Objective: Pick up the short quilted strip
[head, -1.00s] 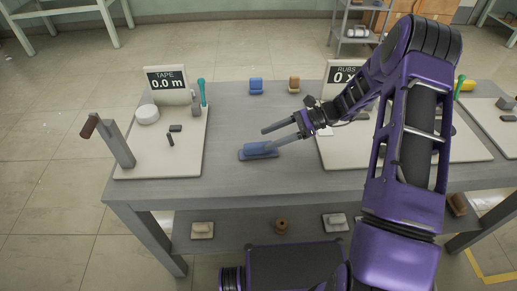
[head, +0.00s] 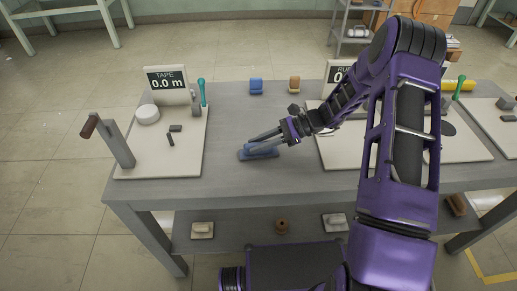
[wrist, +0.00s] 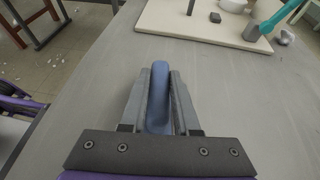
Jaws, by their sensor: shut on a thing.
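A short blue strip-like piece (head: 262,153) lies at the middle of the grey table, towards its front edge. No quilting can be made out on it. My gripper (head: 256,145) reaches down to it from the right. In the wrist view the blue piece (wrist: 158,98) stands lengthwise between the two grey fingers of my gripper (wrist: 159,76), which are shut on it from both sides. Its lower part is hidden by the fingers and the gripper body. It appears to be still at table level.
Another pale board (head: 340,158) is to the right under my arm. Small blue (head: 256,87) and tan (head: 294,84) items sit behind.

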